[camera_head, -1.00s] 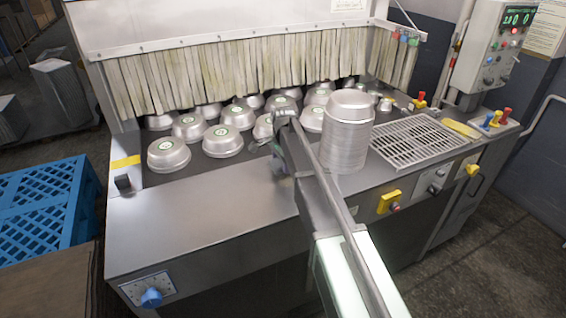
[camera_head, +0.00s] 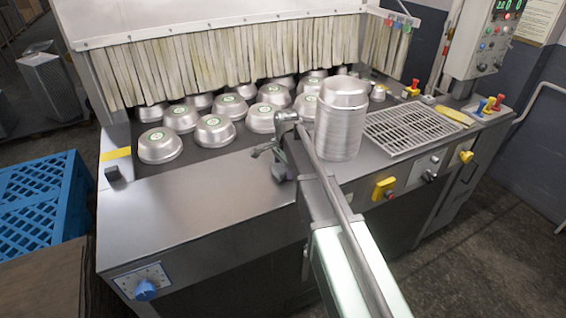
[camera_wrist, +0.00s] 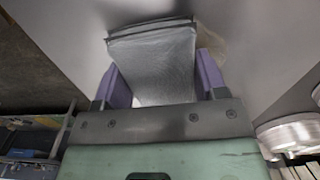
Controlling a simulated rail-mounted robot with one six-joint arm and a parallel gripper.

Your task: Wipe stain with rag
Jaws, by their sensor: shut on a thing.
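In the wrist view, my gripper (camera_wrist: 163,88) has purple fingers shut on a folded grey rag (camera_wrist: 152,55). The rag spreads out beyond the fingertips, over or against the smooth grey metal surface. A faint brownish stain (camera_wrist: 213,38) shows on that surface just right of the rag, partly hidden by the rag and right finger. In the head view, my gripper (camera_head: 281,172) points down at the front metal counter (camera_head: 200,205), left of the pan stack. The rag and stain cannot be made out there. Whether the rag touches the metal is unclear.
A tall stack of metal pans (camera_head: 341,125) stands close right of my gripper. Several upturned pans (camera_head: 215,131) sit behind it, before a strip curtain (camera_head: 230,65). A grate (camera_head: 410,128) lies to the right. A blue crate (camera_head: 40,200) is at left. The counter's front left is clear.

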